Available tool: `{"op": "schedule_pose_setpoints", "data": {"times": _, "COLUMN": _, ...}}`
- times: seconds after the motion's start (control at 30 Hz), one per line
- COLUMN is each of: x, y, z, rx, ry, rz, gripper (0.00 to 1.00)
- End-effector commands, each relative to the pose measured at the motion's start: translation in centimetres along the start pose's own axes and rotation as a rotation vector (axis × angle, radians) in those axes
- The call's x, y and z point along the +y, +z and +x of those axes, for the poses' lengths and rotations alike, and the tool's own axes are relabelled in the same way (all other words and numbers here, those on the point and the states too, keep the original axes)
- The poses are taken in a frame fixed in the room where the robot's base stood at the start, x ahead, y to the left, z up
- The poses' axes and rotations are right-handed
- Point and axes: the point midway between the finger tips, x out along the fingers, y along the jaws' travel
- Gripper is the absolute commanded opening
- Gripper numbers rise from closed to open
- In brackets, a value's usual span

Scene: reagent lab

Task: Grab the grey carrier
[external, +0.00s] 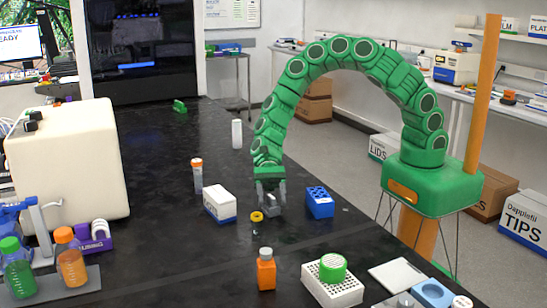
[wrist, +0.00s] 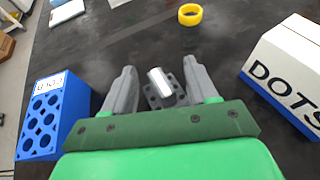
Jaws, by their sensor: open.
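The grey carrier (wrist: 152,97) is a small dark grey block with round holes. A shiny silver-white cylinder (wrist: 160,81) lies slanted on or in it; I cannot tell which. In the external view the carrier (external: 270,209) is partly hidden at my gripper on the black bench. My gripper (external: 270,198) points down over it. In the wrist view the two grey fingers of my gripper (wrist: 160,75) are spread, one on each side of the carrier, with a visible gap on both sides.
A blue rack (external: 319,203) stands just right of my gripper, and a white-and-blue box (external: 220,204) stands to its left. A yellow ring (external: 257,216) lies close in front. An orange bottle (external: 266,274) and a white perforated rack (external: 333,292) stand nearer the camera.

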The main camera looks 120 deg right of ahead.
Motion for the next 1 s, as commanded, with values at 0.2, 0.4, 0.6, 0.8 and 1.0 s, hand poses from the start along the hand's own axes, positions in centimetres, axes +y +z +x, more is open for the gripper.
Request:
{"op": "schedule_pose_setpoints", "data": {"times": 0.2, "x": -0.04, "y": 0.0, "z": 0.03, "rx": 0.0, "ry": -0.001, "rz": 0.0, "gripper": 0.58}}
{"op": "schedule_pose_setpoints", "data": {"times": 0.4, "x": -0.04, "y": 0.01, "z": 0.01, "rx": 0.0, "ry": -0.001, "rz": -0.001, "gripper": 0.27}}
{"op": "schedule_pose_setpoints", "data": {"times": 0.6, "x": -0.04, "y": -0.01, "z": 0.01, "rx": 0.001, "ry": -0.001, "rz": -0.001, "gripper": 0.0}}
{"op": "schedule_pose_setpoints", "data": {"times": 0.8, "x": -0.06, "y": -0.03, "z": 0.0, "rx": 0.001, "ry": -0.002, "rz": -0.001, "gripper": 0.0}}
{"op": "schedule_pose_setpoints", "data": {"times": 1.0, "x": -0.07, "y": 0.15, "z": -0.09, "rx": 0.001, "ry": -0.002, "rz": -0.001, "gripper": 0.0}}
